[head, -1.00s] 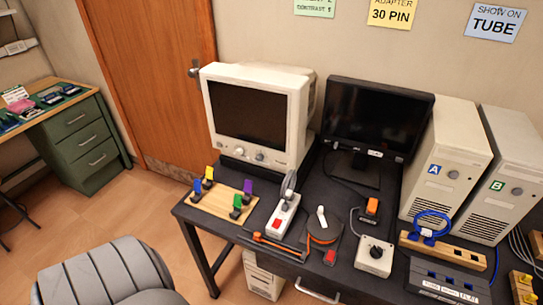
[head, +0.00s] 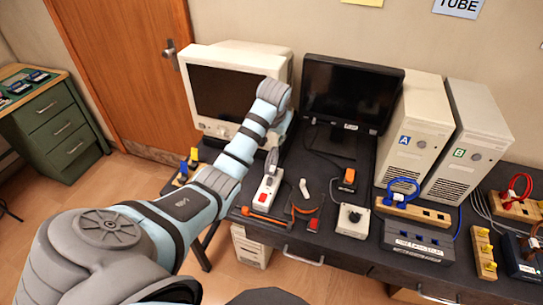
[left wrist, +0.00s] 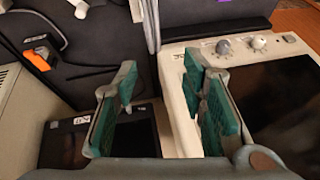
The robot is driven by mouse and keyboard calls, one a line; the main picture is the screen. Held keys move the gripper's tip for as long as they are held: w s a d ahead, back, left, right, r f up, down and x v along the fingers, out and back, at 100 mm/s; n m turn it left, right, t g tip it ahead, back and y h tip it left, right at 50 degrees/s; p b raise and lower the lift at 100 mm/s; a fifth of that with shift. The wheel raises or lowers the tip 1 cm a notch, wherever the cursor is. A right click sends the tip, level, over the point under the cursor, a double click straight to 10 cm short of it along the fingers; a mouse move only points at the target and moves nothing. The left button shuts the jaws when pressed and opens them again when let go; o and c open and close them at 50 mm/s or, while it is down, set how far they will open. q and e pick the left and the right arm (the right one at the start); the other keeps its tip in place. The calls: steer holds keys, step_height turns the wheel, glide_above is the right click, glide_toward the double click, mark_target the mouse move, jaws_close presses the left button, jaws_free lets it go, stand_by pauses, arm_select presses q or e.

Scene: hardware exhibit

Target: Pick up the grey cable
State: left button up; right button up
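Beside the white power strip (head: 265,190), a grey cable (head: 271,160) rises in a short bundle at its back end. In the left wrist view a grey cable (left wrist: 151,25) runs down from the top edge, beyond the gap between my fingers. I cannot tell for certain that it is the same one. My left gripper (left wrist: 160,75) is open and empty, above the desk between the CRT monitor (left wrist: 278,100) and the flat monitor (left wrist: 65,145). In the head view my left arm hides its fingers. More grey cables (head: 482,206) lie at the right. My right gripper is not in view.
The CRT (head: 215,100) and flat monitor (head: 350,100) stand close to my left wrist. Computer towers (head: 415,130) stand to the right. A grey switch box (head: 350,221) and an orange-tipped adapter (head: 348,179) lie on the desk. The desk's front strip is partly clear.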

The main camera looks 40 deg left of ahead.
mark_target(273, 149)
arm_select(q)
steer(key=x, duration=0.7)
steer(key=d+b+x, duration=0.1)
steer(key=x, duration=0.2)
steer(key=shift+a+f, duration=0.1)
steer(key=shift+f, duration=0.3)
jaws_close()
